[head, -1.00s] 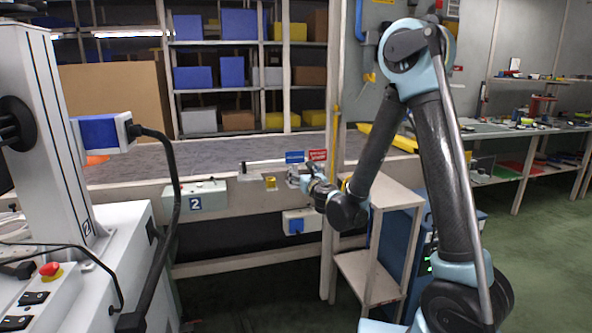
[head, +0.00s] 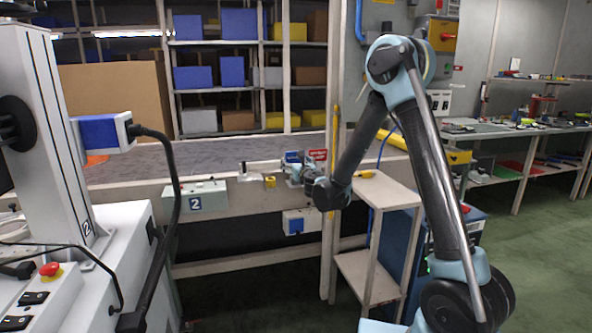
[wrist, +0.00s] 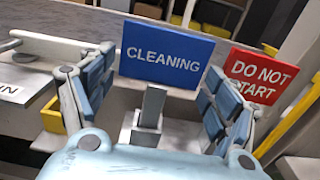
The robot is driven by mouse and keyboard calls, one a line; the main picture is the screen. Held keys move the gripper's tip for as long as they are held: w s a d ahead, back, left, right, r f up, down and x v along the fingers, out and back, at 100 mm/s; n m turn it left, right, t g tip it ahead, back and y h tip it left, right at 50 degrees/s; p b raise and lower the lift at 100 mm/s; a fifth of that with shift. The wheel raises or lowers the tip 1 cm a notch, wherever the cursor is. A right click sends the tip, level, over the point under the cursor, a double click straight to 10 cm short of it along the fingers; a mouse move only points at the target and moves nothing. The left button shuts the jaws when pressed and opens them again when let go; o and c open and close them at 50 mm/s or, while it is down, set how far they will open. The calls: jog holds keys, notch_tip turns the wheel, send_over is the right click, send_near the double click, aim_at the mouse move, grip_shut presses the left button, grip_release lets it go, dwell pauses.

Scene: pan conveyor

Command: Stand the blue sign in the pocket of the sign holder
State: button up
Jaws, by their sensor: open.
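The blue sign (wrist: 166,53), lettered CLEANING, stands nearly upright and slightly tilted in the wrist view. It also shows on the bench front in the head view (head: 292,156). Below it, a grey stem (wrist: 152,104) rises from a pale grey block (wrist: 141,132); I cannot tell whether this block is the sign holder or whether the stem sits in a pocket. My gripper (wrist: 160,66) is open, one finger on each side of the stem and the sign's lower part. No finger visibly clamps either. In the head view my gripper (head: 294,174) is small and partly hides the signs' lower parts.
A red DO NOT START sign (wrist: 259,76) stands close to the right finger. A yellow part (wrist: 52,115) is at the left. In the head view, a box marked 2 (head: 207,197) hangs left on the bench front, and a small shelf stand (head: 390,195) is at the right.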

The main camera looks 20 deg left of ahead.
jog(key=shift+w, duration=0.1)
jog(key=c, duration=0.9)
jog(key=shift+o, duration=0.2)
jog(key=shift+r, duration=0.15)
